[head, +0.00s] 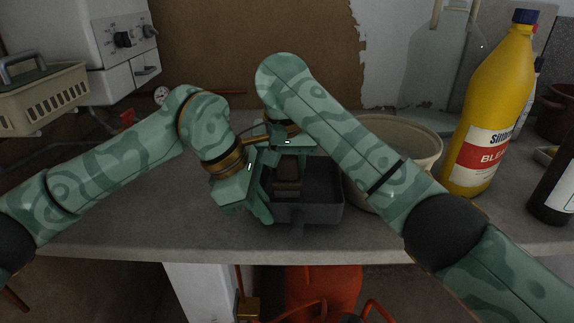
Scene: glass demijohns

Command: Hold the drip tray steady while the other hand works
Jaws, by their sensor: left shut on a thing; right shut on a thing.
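The drip tray (322,212) is a dark grey, shallow, open box near the front of the grey worktop. My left gripper (266,208) is at the tray's left side, shut on its edge; the exact contact is partly hidden by the fingers. My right gripper (288,156) is above and behind the left one, pointing down over the tray. It is shut on a small dark brown thing (288,180), which is at or inside the tray. Whether this thing touches the tray floor I cannot tell.
A pale bucket (405,136) stands right of the tray, partly behind my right arm. A beige basket (45,98) is at left. The worktop's front edge is close.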

